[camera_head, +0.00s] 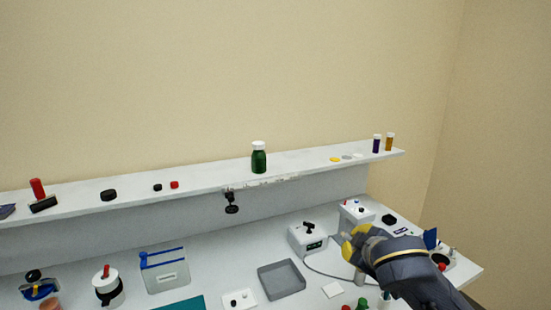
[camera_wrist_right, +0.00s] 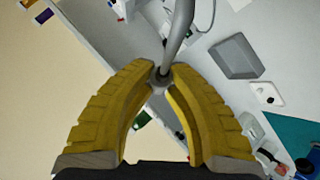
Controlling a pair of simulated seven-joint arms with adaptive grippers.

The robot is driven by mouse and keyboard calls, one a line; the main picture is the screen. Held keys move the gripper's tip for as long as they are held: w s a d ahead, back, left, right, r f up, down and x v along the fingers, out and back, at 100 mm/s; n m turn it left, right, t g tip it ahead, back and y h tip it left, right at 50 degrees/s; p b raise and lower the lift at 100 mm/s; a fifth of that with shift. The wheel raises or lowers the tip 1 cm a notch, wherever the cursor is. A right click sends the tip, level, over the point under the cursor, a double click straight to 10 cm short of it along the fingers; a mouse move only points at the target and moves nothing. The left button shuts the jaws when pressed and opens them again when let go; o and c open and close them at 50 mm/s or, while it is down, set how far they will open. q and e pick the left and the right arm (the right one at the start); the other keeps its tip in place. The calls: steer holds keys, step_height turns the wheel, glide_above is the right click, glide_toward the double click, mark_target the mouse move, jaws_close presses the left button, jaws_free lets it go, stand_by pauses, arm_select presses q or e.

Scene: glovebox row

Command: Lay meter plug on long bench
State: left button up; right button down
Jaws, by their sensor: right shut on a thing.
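The white long bench (camera_head: 225,289) runs across the lower part of the head view, below a raised shelf. My right gripper (camera_head: 350,247) is over the right part of the bench, its yellow fingers closed. In the wrist view its fingertips (camera_wrist_right: 163,80) meet on the end of a grey meter plug (camera_wrist_right: 178,45), which extends away from them. A thin cable runs from near the white meter box (camera_head: 307,238) towards the gripper. A grey end (camera_head: 360,277) shows below the fingers in the head view. The fingers hide part of the plug. My left gripper is not in view.
The shelf (camera_head: 205,178) carries a green bottle (camera_head: 259,160). Bare bench shows around the tray.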

steer(key=s+f, duration=0.4)
steer(key=f, duration=0.5)
steer(key=shift+s, duration=0.4)
